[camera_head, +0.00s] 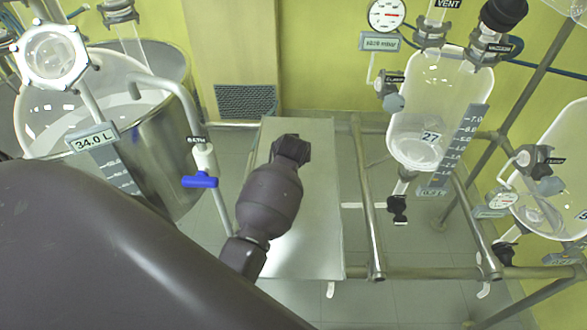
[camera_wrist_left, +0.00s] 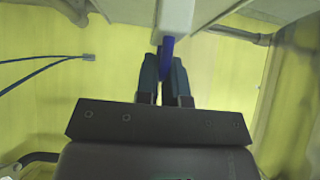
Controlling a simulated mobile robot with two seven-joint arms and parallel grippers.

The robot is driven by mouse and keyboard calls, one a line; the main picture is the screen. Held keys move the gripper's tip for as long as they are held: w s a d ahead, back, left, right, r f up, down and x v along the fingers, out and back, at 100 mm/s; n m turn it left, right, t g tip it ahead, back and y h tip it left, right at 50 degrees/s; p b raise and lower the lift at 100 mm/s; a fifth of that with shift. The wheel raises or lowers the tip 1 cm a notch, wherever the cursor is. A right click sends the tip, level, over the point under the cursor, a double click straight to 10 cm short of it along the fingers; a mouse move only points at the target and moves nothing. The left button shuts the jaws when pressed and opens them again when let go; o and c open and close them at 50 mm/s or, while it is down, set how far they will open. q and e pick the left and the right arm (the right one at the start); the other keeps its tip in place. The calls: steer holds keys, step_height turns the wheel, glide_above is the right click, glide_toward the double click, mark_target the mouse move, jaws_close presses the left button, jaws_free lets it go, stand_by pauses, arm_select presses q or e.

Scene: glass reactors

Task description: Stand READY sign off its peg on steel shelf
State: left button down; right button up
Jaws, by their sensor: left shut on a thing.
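In the left wrist view, my left gripper (camera_wrist_left: 166,68) is shut on a narrow blue thing (camera_wrist_left: 168,46), seen nearly edge-on between the fingers. A pale block (camera_wrist_left: 176,16) is just beyond it; I cannot tell whether the two touch. No lettering shows, so I cannot tell whether the blue thing is the READY sign. In the head view, my left arm comes in from the lower left and reaches over a flat steel shelf (camera_head: 317,215). The arm hides the fingers there. No peg can be made out. My right gripper is not in view.
A steel vessel (camera_head: 160,150) with a blue-handled valve (camera_head: 200,181) stands left of the shelf. A glass reactor (camera_head: 425,110) hangs in a pipe frame (camera_head: 368,205) on the right. A second glass vessel (camera_head: 560,190) is at the far right. The shelf's visible top looks bare.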

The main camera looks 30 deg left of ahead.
arm_select(q)
steer(key=shift+f+b, duration=0.3)
steer(key=shift+f, duration=3.05)
steer(key=shift+f, duration=0.15)
steer(key=c, duration=1.2)
jaws_free()
steer(key=shift+r, duration=0.25)
